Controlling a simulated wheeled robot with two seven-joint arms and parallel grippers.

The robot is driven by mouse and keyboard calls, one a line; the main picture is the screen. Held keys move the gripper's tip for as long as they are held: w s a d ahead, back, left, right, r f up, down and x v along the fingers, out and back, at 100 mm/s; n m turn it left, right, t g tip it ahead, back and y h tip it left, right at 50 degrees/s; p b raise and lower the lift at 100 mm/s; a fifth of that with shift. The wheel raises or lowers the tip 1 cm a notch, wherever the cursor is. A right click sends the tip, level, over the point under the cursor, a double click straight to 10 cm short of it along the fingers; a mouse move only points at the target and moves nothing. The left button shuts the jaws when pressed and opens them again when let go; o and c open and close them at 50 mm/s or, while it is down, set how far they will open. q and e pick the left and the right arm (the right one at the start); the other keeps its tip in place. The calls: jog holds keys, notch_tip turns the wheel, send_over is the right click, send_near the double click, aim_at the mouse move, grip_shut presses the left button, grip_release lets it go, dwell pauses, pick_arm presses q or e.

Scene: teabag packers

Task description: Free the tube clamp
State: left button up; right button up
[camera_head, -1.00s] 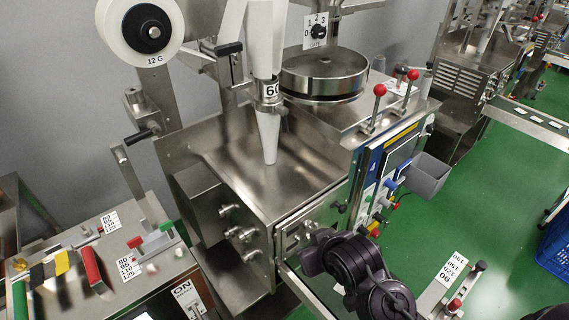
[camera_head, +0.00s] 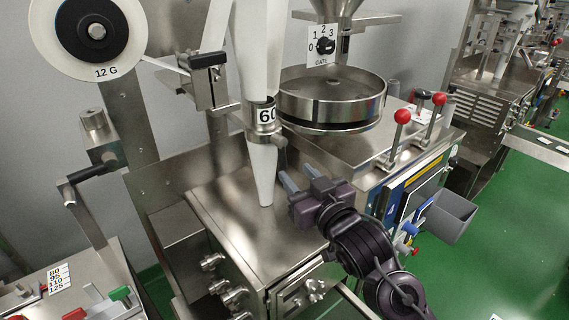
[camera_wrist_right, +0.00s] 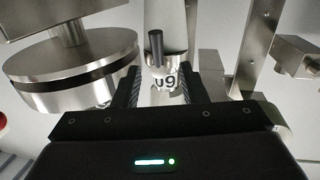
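The tube clamp (camera_head: 266,117) is a metal collar marked 60 around the white forming tube (camera_head: 262,170). A short dark handle (camera_head: 279,142) sticks out from its right side in the head view. My right gripper (camera_head: 287,183) is open and empty, its fingers pointing left, below and right of the clamp. In the right wrist view, the clamp (camera_wrist_right: 164,76) and its dark handle (camera_wrist_right: 156,46) appear beyond and between the open fingertips of the gripper (camera_wrist_right: 160,72). The fingers look apart from the clamp. My left gripper is in neither view.
A round metal drum (camera_head: 331,100) stands just behind the clamp's right side. Two red-knobbed levers (camera_head: 402,116) rise near the control panel (camera_head: 420,190). A film roll (camera_head: 97,32) hangs at the upper left. The machine's metal top (camera_head: 225,210) below is clear.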

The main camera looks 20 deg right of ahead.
aim_at(285, 160)
jog(key=w, duration=0.2)
jog(key=w+p, duration=0.1)
jog(key=w, duration=0.2)
jog(key=w+p, duration=0.1)
jog(key=w, duration=0.1)
jog(key=shift+w+a+f, duration=0.25)
jog(key=shift+a, duration=0.15)
jog(key=shift+w+f, duration=0.1)
jog(key=shift+w, duration=0.35)
jog(key=shift+s, duration=0.1)
jog(key=shift+c, duration=0.3)
grip_shut()
